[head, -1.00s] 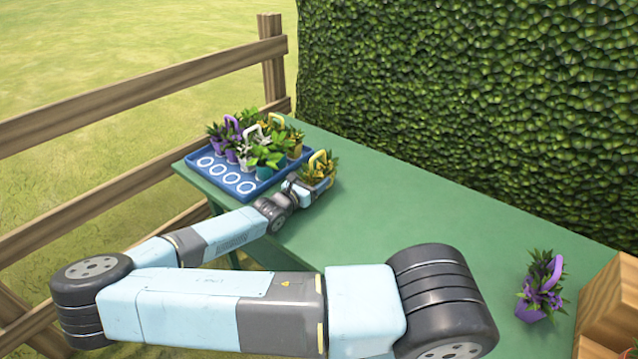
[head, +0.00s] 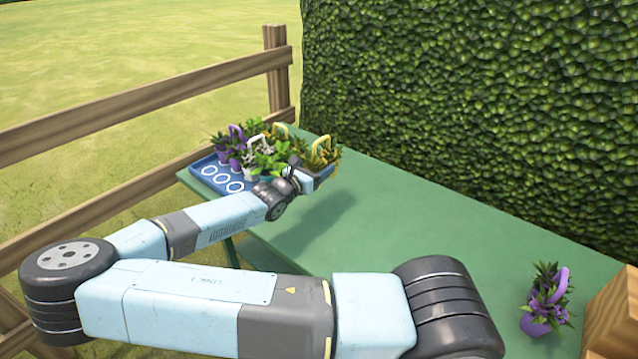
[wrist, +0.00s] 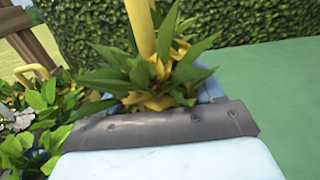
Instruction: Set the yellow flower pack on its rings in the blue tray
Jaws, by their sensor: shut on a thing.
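The yellow flower pack (head: 322,152), with green leaves and a yellow handle, is in my gripper (head: 312,174) at the right side of the blue tray. In the wrist view the pack (wrist: 155,75) stands upright, its handle rising out of the top of the picture. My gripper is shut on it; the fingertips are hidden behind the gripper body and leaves. The pack is held above the table, and its shadow lies on the green top. The blue tray (head: 197,168) stands at the table's far left end. Several white rings (head: 221,178) show empty along its near left part.
Other packs stand in the tray: a purple one (head: 228,150), a white one (head: 249,155) and another yellow one (head: 281,131). A purple pack (head: 545,305) stands by a wooden crate (head: 612,315) at the right. The middle of the green table (head: 400,215) is clear. A hedge rises behind.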

